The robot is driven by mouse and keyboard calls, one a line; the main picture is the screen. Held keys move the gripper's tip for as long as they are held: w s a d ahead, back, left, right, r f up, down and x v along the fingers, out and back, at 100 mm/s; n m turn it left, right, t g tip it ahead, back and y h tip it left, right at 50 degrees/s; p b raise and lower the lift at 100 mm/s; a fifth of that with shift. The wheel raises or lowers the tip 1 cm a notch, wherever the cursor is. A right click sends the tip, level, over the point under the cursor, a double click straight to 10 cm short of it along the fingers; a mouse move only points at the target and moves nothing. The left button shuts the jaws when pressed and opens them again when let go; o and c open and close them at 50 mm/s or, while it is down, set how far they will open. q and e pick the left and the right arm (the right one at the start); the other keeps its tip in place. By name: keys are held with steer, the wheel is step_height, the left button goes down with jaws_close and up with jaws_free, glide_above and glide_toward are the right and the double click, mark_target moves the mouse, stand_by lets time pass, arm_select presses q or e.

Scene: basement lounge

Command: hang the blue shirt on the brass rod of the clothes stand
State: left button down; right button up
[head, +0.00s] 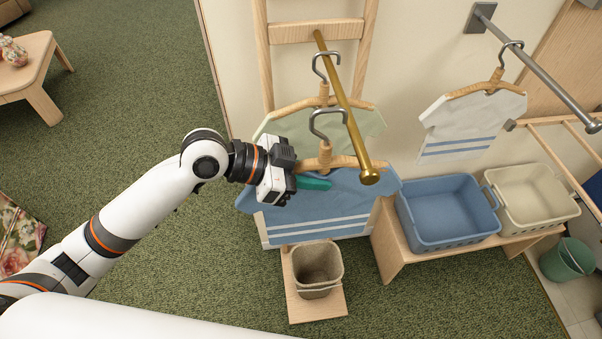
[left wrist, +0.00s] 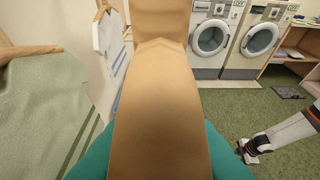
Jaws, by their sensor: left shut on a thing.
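The blue shirt (head: 350,203), with white stripes near its hem, hangs on a wooden hanger (head: 341,162) with a metal hook. My left gripper (head: 316,184) is shut on this hanger just below its neck. The hanger's wood (left wrist: 155,110) fills the middle of the left wrist view between teal fingers. The brass rod (head: 345,100) juts out from the wall side, its knobbed end near the shirt. The hook's tip appears beside the rod's left edge; I cannot tell whether it is over the rod. My right gripper (left wrist: 250,150) shows small in the left wrist view, its jaws unclear.
A pale green shirt (head: 284,126) hangs farther back on the brass rod. A white shirt (head: 455,127) hangs on a grey rod (head: 545,72) at right. A blue basket (head: 449,212) and a cream basket (head: 533,199) stand on a bench. A bin (head: 317,269) stands below the blue shirt.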

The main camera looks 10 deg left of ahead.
mark_target(337, 173)
arm_select(q)
steer(key=shift+w+d, duration=0.3)
steer(key=shift+d, duration=0.55)
steer(key=shift+w+d, duration=0.25)
steer(key=shift+d, duration=0.55)
steer(key=shift+d+f, duration=0.2)
steer(key=shift+d, duration=0.05)
steer(key=shift+f+b, duration=0.8)
steer(key=shift+f, duration=0.35)
steer(key=c, duration=1.2)
jaws_free()
steer(key=shift+a, duration=0.15)
